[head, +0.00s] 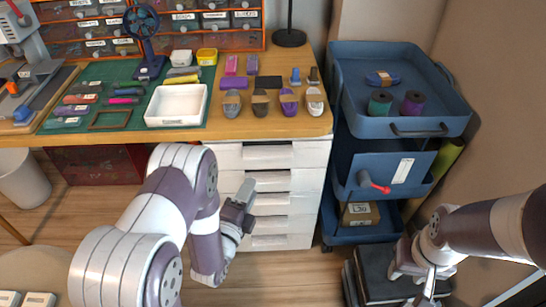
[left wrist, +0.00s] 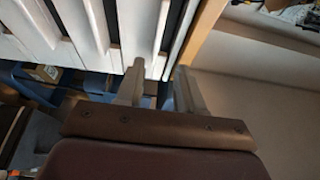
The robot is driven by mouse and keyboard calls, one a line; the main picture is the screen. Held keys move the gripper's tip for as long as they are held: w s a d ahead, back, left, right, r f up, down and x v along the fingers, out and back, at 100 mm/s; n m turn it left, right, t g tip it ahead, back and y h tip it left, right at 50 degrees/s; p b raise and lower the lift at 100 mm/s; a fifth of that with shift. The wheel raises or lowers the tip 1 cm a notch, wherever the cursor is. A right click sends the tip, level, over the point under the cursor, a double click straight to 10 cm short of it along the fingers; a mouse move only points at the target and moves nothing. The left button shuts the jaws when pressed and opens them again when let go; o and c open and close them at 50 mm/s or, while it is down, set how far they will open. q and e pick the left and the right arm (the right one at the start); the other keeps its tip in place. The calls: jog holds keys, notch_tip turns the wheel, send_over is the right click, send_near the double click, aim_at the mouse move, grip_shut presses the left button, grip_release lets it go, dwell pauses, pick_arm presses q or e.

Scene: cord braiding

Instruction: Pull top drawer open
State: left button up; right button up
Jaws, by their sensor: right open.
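The white drawer unit (head: 305,206) stands under the table's front edge, with its drawers stacked and looking closed. The top drawer (head: 285,156) is just below the tabletop. My left gripper (head: 245,192) is in front of the unit, lower than the top drawer in the head view. In the left wrist view its two fingers (left wrist: 156,92) are apart, with white drawer fronts and long handles (left wrist: 150,30) just beyond them. I cannot tell whether a finger touches a handle. My right gripper (head: 428,287) is open at the lower right, away from the drawers.
A blue cart (head: 405,127) with spools stands right of the drawer unit. Black boxes (head: 375,275) lie on the floor near my right gripper. The wooden table (head: 225,125) above holds a white tray (head: 177,105) and several small items. A waste bin (head: 22,178) is at left.

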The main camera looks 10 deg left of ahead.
aim_at(267, 159)
pick_arm(q)
jog(key=w, duration=0.3)
jog(key=w+d+b, duration=0.1)
jog(key=w, duration=0.3)
jog(key=w+b, duration=0.1)
jog(key=w, duration=0.3)
jog(key=shift+w+d+f, duration=0.1)
jog(key=shift+d+f, duration=0.05)
jog(key=shift+f, duration=0.05)
jog(key=shift+w+r, duration=0.1)
jog(key=shift+w, duration=0.35)
grip_shut()
